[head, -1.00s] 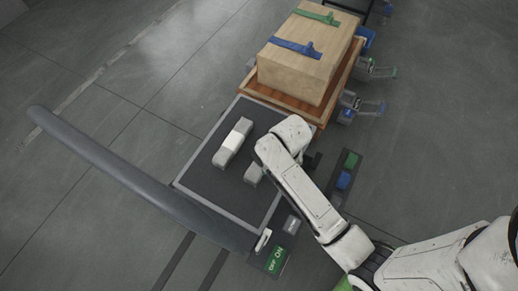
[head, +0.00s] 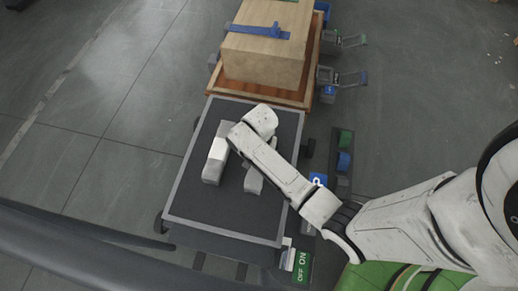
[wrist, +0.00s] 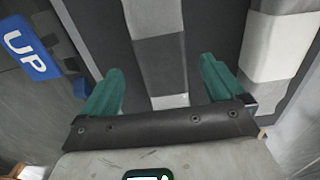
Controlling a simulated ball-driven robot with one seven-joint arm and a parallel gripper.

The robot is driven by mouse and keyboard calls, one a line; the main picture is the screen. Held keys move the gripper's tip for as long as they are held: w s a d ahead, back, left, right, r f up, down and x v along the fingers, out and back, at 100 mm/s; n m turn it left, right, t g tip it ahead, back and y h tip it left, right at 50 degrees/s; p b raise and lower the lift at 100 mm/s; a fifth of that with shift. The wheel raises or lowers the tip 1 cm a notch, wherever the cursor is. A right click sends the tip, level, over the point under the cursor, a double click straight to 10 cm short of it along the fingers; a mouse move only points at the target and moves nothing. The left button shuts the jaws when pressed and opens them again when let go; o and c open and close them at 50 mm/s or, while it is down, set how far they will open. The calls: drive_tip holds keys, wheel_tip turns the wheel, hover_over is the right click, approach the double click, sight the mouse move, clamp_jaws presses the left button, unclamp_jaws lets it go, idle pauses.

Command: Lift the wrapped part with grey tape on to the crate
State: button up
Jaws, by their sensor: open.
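The wrapped part with grey tape (wrist: 160,60) is a pale bar with a darker grey band, lying on the dark lift platform (head: 195,205). In the head view its near end (head: 253,181) shows beside my arm, and the rest is hidden. My gripper (wrist: 160,68) is open, with one green finger on each side of this part.
A second bar with a white band (head: 216,158) lies just left on the same platform; it also shows in the wrist view (wrist: 267,60). The crate sits in an orange-brown tray (head: 300,98).

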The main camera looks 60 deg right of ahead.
drive_tip(key=f+b, duration=0.1)
drive_tip(key=f, duration=0.1)
drive_tip(key=f+b, duration=0.2)
drive_tip(key=f, duration=0.1)
drive_tip(key=shift+w+d+f+b, duration=0.25)
drive_tip(key=shift+f+b, duration=0.05)
drive_tip(key=shift+b, duration=0.05)
drive_tip(key=shift+c, duration=0.3)
drive_tip(key=c, duration=1.3)
drive_tip(key=shift+r, duration=0.1)
drive_tip(key=shift+c, duration=0.8)
